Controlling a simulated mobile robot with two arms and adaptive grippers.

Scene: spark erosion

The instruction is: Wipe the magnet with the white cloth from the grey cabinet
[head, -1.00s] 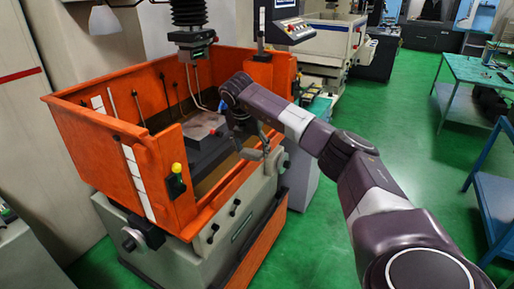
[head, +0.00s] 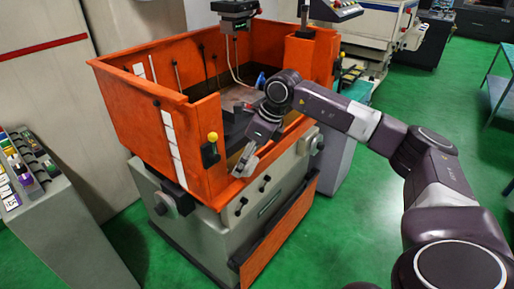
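A grey block (head: 236,97), which looks like the magnet, lies inside the orange-walled tank (head: 150,112) of the machine. My arm partly hides it. My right gripper (head: 244,164) hangs at the tank's front rim, in front of and below the block, apart from it as far as I can see. It is small and seen from the side, so whether it is open or shut is unclear. I see no cloth in it. No white cloth can be made out in the head view. My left gripper is out of view.
A grey cabinet (head: 72,235) with small bottles and coloured items on top stands at the left. A yellow-topped switch (head: 211,150) is on the tank's front wall. The machine head (head: 236,10) hangs above the tank. Green floor (head: 330,235) is free at the right.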

